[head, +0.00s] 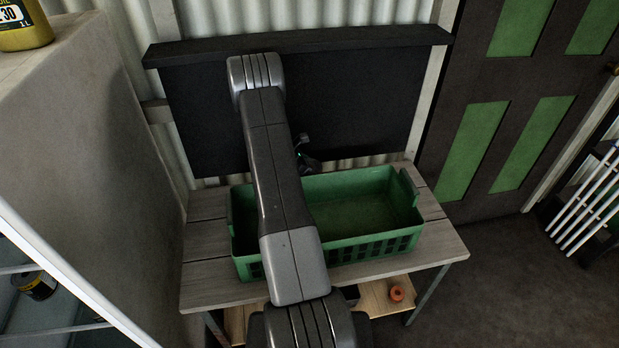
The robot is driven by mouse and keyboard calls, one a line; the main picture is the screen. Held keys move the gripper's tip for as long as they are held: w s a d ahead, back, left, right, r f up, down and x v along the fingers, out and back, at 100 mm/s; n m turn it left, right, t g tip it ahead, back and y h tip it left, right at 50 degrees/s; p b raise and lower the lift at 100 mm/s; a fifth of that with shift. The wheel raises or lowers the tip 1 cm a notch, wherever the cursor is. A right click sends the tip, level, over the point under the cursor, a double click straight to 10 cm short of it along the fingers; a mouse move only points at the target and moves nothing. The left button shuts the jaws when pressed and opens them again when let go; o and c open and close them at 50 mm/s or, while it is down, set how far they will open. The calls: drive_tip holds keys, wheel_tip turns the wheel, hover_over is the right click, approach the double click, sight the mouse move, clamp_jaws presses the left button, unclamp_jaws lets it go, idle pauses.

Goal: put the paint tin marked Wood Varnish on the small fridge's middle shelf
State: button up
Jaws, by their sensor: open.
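A small dark tin with a yellowish label (36,285) sits on a wire shelf inside the white-edged fridge (75,275) at the lower left. Its label is too small to read, so I cannot tell whether it is the Wood Varnish tin. The frame cuts the fridge off, so I cannot tell which shelf this is. No other paint tin shows clearly. My arm reaches over the green crate and hides part of it. Only a dark piece of my gripper (306,160) shows beside the arm, above the crate's back edge. Its fingertips are mostly hidden, and nothing shows held.
The green crate (375,245) stands on a wooden table (440,245); its visible floor looks empty. An orange roll (397,293) lies on the lower shelf. A yellow oil container (25,25) stands on the grey top at the upper left.

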drive_tip(key=shift+r, duration=0.15)
drive_tip(key=c, duration=1.4)
